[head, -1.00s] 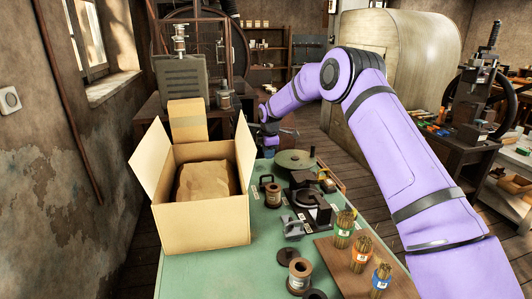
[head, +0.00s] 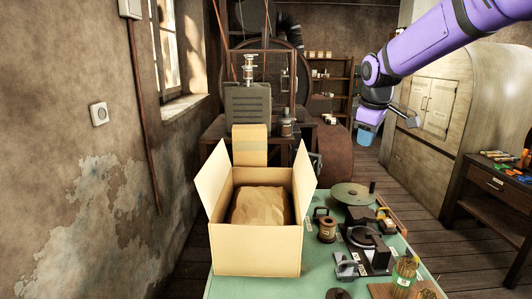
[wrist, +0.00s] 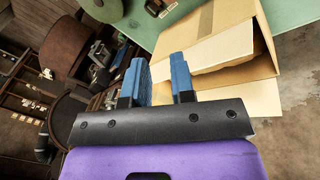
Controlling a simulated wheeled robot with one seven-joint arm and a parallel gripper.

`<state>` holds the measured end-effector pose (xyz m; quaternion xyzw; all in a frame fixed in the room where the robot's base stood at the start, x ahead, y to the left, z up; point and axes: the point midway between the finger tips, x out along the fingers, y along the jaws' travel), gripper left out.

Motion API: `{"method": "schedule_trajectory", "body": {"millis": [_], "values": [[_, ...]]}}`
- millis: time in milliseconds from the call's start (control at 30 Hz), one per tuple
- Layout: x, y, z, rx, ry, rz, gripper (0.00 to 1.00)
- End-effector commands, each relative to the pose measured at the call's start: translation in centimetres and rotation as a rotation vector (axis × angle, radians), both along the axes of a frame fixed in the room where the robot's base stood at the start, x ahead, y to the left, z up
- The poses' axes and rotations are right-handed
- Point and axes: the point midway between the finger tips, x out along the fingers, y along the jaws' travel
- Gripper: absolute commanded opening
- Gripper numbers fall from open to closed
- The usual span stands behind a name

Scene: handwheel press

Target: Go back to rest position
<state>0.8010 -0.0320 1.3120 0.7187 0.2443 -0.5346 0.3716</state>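My gripper (head: 367,136) is raised in the air at the upper right of the head view, at the end of my purple arm. In the wrist view my gripper (wrist: 158,66) shows two blue fingers with a clear gap and nothing between them. The open cardboard box (head: 258,250) stands on the green table, its flaps up and brown packing paper (head: 261,206) inside. The box also shows in the wrist view (wrist: 225,40), beyond the fingers and not touched by them.
The green table (head: 315,270) carries a round green disc (head: 352,194), a spool (head: 326,230), a black fixture (head: 365,240) and a cup of sticks (head: 404,272). A dark workbench (head: 495,190) stands at the right. A plastered wall (head: 70,140) is at the left.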

Motion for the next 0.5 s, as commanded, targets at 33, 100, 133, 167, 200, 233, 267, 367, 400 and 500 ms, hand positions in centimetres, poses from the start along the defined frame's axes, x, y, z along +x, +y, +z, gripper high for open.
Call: {"method": "schedule_trajectory", "body": {"millis": [33,100,133,167,200,233,267,367,400,500], "values": [[-1.9,-0.2,1.1,0.011,-0.013,-0.036,0.23],[-4.4,-0.6,2.2,0.029,-0.025,-0.091,0.23],[-5.4,-0.7,2.6,0.036,-0.030,-0.115,0.23],[-6.5,-0.8,3.0,0.044,-0.035,-0.139,0.23],[-8.0,-1.0,3.4,0.055,-0.042,-0.171,0.23],[-9.1,-1.2,3.8,0.065,-0.048,-0.196,0.23],[-10.2,-1.3,4.1,0.073,-0.053,-0.219,0.23],[-13.8,-1.7,4.8,0.105,-0.069,-0.299,0.23],[-15.3,-1.9,4.9,0.119,-0.076,-0.331,0.23],[-18.9,-2.3,5.2,0.153,-0.092,-0.410,0.23]]}}
